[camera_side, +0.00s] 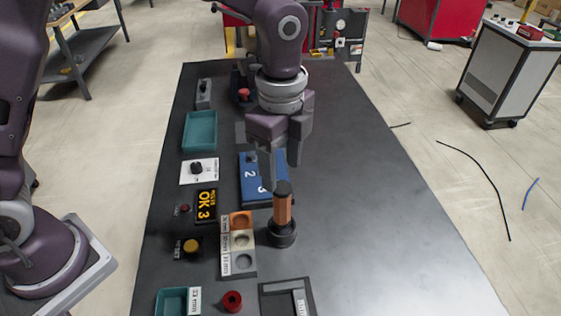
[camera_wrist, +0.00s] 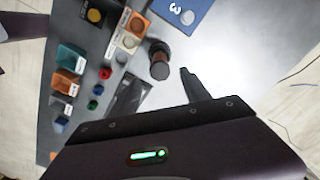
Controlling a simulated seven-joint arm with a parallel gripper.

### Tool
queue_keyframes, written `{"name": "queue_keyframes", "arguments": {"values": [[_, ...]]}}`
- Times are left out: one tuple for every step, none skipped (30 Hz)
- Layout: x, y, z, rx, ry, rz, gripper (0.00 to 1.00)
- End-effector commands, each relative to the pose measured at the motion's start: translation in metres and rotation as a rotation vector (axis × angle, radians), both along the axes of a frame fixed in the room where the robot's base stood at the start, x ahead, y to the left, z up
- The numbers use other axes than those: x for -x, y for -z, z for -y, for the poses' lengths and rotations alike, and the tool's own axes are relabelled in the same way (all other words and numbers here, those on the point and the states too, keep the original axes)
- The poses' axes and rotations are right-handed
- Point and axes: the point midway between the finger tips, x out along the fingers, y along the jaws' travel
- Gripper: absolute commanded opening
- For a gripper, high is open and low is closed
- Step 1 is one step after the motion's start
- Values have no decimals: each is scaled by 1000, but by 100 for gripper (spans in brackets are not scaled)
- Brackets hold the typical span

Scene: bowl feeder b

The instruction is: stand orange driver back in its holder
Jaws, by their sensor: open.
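The orange driver (camera_side: 283,208), with a dark cap on top, stands upright in a round black holder (camera_side: 282,238) on the dark table. In the wrist view the driver (camera_wrist: 160,67) is seen from above, with the black holder (camera_wrist: 155,47) around its base. My gripper (camera_side: 281,177) is open and empty, fingers pointing down, and shows just behind and above the driver in the side view. In the wrist view the driver appears near the gap between the fingertips (camera_wrist: 156,76). I see no contact between the fingers and the driver.
A blue numbered plate (camera_side: 255,178) lies behind the driver. A strip with round pockets (camera_side: 238,243) is just left of the holder. A red ring (camera_side: 232,301) and a grey bracket (camera_side: 290,298) are in front. The table's right side is clear.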

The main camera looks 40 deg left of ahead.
Motion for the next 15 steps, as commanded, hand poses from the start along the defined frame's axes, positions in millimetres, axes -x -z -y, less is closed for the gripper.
{"name": "queue_keyframes", "arguments": {"values": [[0, -4, 0, 0, 0, 1, 55], [0, -5, 0, 0, 0, 0, 55], [0, -6, 0, 0, 0, 0, 55], [0, -6, 0, 0, 0, 0, 55], [0, -6, 0, 0, 0, 0, 55], [0, -6, 0, 0, 0, 0, 55], [0, -6, 0, 0, -1, 0, 55], [1, -8, -1, 0, -6, 3, 55], [2, -13, -5, -1, -28, 12, 55], [4, -20, -10, -1, -59, 25, 55], [8, -29, -17, -1, -103, 42, 55], [15, -45, -30, 2, -185, 72, 55], [23, -59, -42, 7, -264, 100, 55], [33, -72, -55, 13, -351, 129, 55], [49, -88, -72, 28, -481, 168, 55]]}}
